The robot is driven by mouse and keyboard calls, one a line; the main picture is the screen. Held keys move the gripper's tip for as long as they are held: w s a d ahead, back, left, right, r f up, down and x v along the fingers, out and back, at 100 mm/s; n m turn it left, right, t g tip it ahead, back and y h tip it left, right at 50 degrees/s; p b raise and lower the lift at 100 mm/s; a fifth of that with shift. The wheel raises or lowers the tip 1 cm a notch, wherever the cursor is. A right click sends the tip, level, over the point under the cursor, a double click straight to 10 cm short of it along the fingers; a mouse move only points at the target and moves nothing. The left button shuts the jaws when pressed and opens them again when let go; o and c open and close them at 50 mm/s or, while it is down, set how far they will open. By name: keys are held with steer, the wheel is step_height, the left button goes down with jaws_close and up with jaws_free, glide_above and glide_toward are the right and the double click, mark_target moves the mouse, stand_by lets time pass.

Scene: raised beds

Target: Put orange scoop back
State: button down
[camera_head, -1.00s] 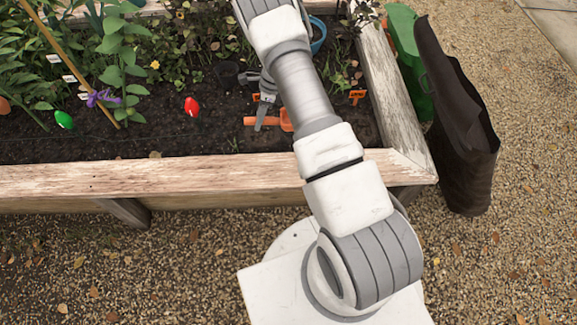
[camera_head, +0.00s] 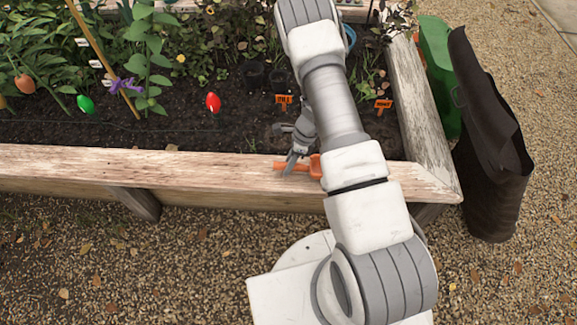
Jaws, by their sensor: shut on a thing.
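The orange scoop (camera_head: 314,165) shows at the front wooden edge of the raised bed (camera_head: 200,170), partly hidden behind my arm. Its handle points left. My gripper (camera_head: 291,166) is shut on the scoop's handle, and the scoop appears over the front board. I cannot tell whether it touches the board.
Dark soil with green plants fills the bed. Small orange signs (camera_head: 383,104) stand in the soil, with a red marker (camera_head: 213,102) and a green marker (camera_head: 85,104) further left. A dark bag (camera_head: 490,150) and a green container (camera_head: 440,75) stand right of the bed.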

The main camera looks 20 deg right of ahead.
steer(key=c, duration=0.6)
jaws_free()
